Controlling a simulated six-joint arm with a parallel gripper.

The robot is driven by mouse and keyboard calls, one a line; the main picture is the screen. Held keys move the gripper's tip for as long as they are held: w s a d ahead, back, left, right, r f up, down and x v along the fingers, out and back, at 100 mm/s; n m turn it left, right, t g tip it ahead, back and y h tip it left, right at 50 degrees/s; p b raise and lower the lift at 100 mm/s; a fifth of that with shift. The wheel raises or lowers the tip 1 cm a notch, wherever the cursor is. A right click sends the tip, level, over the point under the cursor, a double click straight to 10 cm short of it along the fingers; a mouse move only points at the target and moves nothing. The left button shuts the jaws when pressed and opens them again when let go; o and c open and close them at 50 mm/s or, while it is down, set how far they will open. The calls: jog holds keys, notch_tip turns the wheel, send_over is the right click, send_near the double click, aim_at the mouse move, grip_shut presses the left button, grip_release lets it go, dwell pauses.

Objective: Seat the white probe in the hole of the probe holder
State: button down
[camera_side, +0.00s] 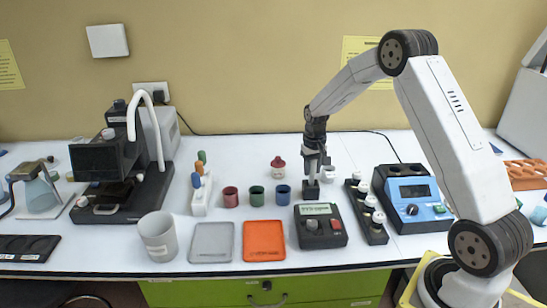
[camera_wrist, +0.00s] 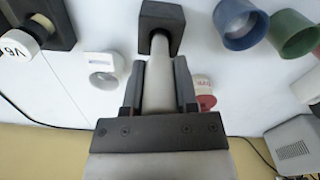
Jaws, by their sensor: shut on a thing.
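The white probe (camera_wrist: 158,82) is between the two fingers of my gripper (camera_wrist: 158,72) in the wrist view. My gripper is shut on it. The far end of the probe meets the dark opening in the small black block of the probe holder (camera_wrist: 171,18). I cannot tell how deep it sits. In the side view the probe holder (camera_side: 311,190) stands on the table, and my gripper (camera_side: 314,163) points down just above it. The probe is mostly hidden by the fingers there.
Red, green and blue cups (camera_side: 256,196) stand left of the holder. A red-capped bottle (camera_side: 278,168) is behind it. A small white cup (camera_side: 328,173) and a black rack with vials (camera_side: 366,210) are to the right. A black meter (camera_side: 320,226) lies in front.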

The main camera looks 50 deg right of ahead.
jog(key=shift+f, duration=0.8)
dwell(0.4)
grip_release()
dwell(0.3)
jog(key=shift+r, duration=0.15)
jog(key=shift+r, duration=3.4)
